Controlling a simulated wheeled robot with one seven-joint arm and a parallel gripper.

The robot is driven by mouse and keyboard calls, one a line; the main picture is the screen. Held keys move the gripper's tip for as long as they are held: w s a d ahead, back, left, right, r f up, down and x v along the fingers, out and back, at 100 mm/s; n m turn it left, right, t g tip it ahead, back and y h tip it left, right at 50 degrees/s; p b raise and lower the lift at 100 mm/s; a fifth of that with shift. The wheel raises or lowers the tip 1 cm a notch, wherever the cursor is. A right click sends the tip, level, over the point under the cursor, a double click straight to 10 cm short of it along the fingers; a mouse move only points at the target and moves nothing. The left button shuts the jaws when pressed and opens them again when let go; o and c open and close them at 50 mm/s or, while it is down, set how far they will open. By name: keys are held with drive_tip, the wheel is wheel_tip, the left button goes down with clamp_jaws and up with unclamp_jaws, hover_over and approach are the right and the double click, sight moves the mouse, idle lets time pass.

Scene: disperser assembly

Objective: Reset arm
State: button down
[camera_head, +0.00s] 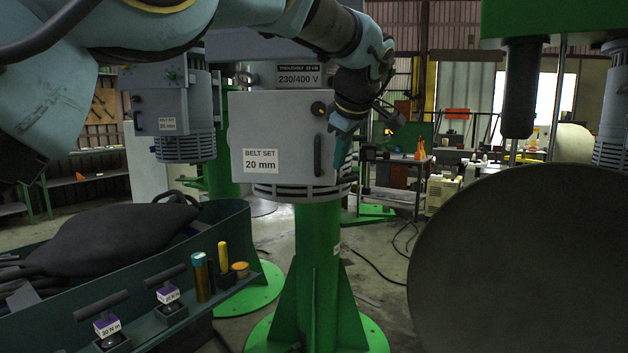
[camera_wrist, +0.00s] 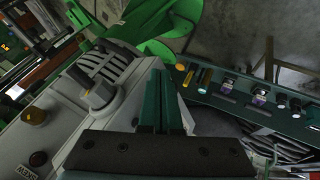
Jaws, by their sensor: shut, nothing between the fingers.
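My arm reaches in from the upper left in the head view. My gripper (camera_head: 342,155) points downward beside the right side of a grey cabinet (camera_head: 262,115) labelled "BELT SET 20 mm", near its dark door handle (camera_head: 318,155). In the wrist view, the dark green fingers (camera_wrist: 165,80) are together with nothing between them. The grey housing (camera_wrist: 70,125) lies just left of the fingers there. I cannot tell whether the fingers touch it. The cabinet door looks closed.
A green pedestal (camera_head: 318,265) carries the cabinet. A tool tray (camera_head: 228,289) with torque tools and a dark bag (camera_head: 120,240) stands at the lower left. A large dark disc (camera_head: 530,265) fills the lower right. A second grey cabinet (camera_head: 160,110) stands behind left.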

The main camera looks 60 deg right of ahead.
drive_tip(key=v, duration=0.5)
drive_tip(key=w+a+f+y, duration=0.1)
drive_tip(key=w+a+f, duration=0.2)
drive_tip(key=w, duration=0.4)
drive_tip(key=w+a+f+y, duration=0.1)
drive_tip(key=w+a+f, duration=0.15)
drive_tip(key=w, duration=0.45)
drive_tip(key=w+a+f, duration=0.2)
drive_tip(key=w+a, duration=0.2)
drive_tip(key=w, duration=0.2)
drive_tip(key=w+a+f+y, duration=0.1)
drive_tip(key=w+a+f, duration=0.3)
drive_tip(key=w+a, duration=0.4)
drive_tip(key=w+a+f+y, duration=0.1)
drive_tip(key=w+a+f, duration=0.4)
drive_tip(key=a, duration=0.5)
drive_tip(key=w+a+f+g+y, duration=0.15)
drive_tip(key=a+f, duration=0.25)
drive_tip(key=a, duration=0.7)
drive_tip(key=w+a+f+g, duration=0.1)
drive_tip(key=w+a+f, duration=0.15)
drive_tip(key=a, duration=0.95)
drive_tip(key=s+a+f, duration=0.3)
drive_tip(key=s+a, duration=0.2)
drive_tip(key=a, duration=0.3)
drive_tip(key=s+a+f, duration=0.4)
drive_tip(key=a, duration=0.4)
drive_tip(key=shift+s+f+b, duration=0.2)
drive_tip(key=shift+s+b, duration=0.15)
drive_tip(key=shift+b, duration=0.05)
